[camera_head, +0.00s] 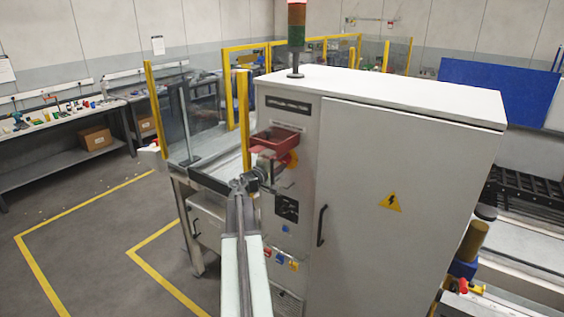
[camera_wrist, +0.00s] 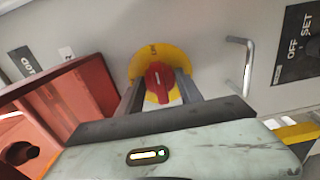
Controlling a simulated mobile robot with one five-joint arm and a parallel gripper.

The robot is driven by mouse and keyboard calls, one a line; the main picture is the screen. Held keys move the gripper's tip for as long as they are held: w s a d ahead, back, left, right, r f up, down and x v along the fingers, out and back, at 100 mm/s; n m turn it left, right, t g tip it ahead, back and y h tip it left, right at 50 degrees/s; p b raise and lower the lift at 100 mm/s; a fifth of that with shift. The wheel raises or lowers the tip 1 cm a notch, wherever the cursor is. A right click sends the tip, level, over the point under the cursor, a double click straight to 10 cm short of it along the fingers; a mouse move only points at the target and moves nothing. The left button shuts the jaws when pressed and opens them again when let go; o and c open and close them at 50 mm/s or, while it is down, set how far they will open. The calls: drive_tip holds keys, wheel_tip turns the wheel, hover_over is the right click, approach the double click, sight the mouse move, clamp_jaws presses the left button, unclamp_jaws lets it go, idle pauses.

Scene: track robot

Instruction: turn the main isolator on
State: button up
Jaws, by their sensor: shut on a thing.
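The main isolator is a red rotary knob (camera_wrist: 160,80) on a round yellow plate (camera_wrist: 151,56), set on the grey cabinet front. In the wrist view, the two dark fingers of my gripper (camera_wrist: 159,88) stand on either side of the red knob and are shut on it. A light mark on the knob runs nearly up and down in this view. In the head view, my gripper (camera_head: 266,172) reaches the cabinet's left panel, and a bit of the yellow plate (camera_head: 293,160) shows beside it; the knob is mostly hidden by the gripper there.
A metal handle (camera_wrist: 240,65) sticks out right of the plate. The cabinet door (camera_head: 400,180) is closed. Floor at left is clear.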

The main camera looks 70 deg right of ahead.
drive_tip(key=o, duration=1.4)
drive_tip(key=v, duration=0.7)
drive_tip(key=shift+a, duration=0.35)
drive_tip(key=shift+w, duration=0.15)
